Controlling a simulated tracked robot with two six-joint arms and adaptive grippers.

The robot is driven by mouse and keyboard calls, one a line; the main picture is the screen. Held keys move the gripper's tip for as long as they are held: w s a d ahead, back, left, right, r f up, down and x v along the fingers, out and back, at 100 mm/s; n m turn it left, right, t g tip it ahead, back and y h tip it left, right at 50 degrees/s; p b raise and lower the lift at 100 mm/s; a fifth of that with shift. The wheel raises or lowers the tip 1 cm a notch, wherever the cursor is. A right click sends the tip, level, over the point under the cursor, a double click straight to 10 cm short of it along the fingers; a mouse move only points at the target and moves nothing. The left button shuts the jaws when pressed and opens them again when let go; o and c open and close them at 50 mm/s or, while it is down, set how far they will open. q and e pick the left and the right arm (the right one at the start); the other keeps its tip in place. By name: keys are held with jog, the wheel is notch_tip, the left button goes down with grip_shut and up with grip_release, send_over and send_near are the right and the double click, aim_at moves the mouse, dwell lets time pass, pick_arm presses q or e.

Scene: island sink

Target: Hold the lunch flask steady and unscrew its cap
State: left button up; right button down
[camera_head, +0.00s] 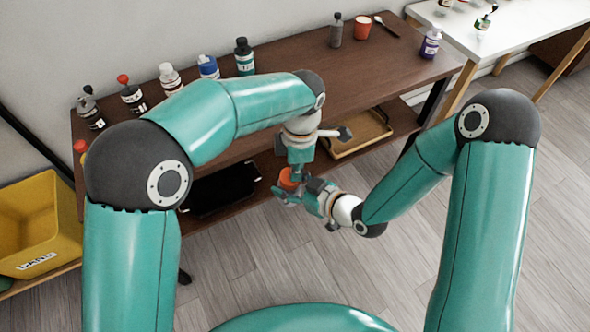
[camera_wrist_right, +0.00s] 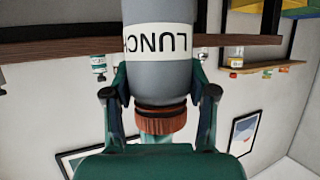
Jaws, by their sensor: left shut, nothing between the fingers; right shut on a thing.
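The lunch flask (camera_wrist_right: 158,78) is a grey cylinder with a white band lettered LUNCH, upside down in the right wrist view. Its ribbed orange-brown cap (camera_wrist_right: 160,120) is on the flask's end; the cap also shows as a small orange piece in the head view (camera_head: 288,179). My right gripper (camera_wrist_right: 160,93) is shut on the flask, one finger on each side of its body near the cap. My left gripper (camera_head: 297,165) points down just above the cap in the head view. It is shut and empty; whether it touches the cap cannot be told.
Behind the grippers stands a brown table (camera_head: 300,62) with several bottles along its back and an orange cup (camera_head: 363,27). A wooden tray (camera_head: 362,135) and a black tray (camera_head: 222,187) lie on its lower shelf. A yellow bin (camera_head: 40,225) stands left. The floor in front is clear.

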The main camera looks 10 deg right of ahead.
pick_arm(q)
jog(key=o, duration=0.6)
jog(key=shift+s+f, duration=0.1)
jog(key=shift+f, duration=0.15)
jog(key=shift+r, duration=0.1)
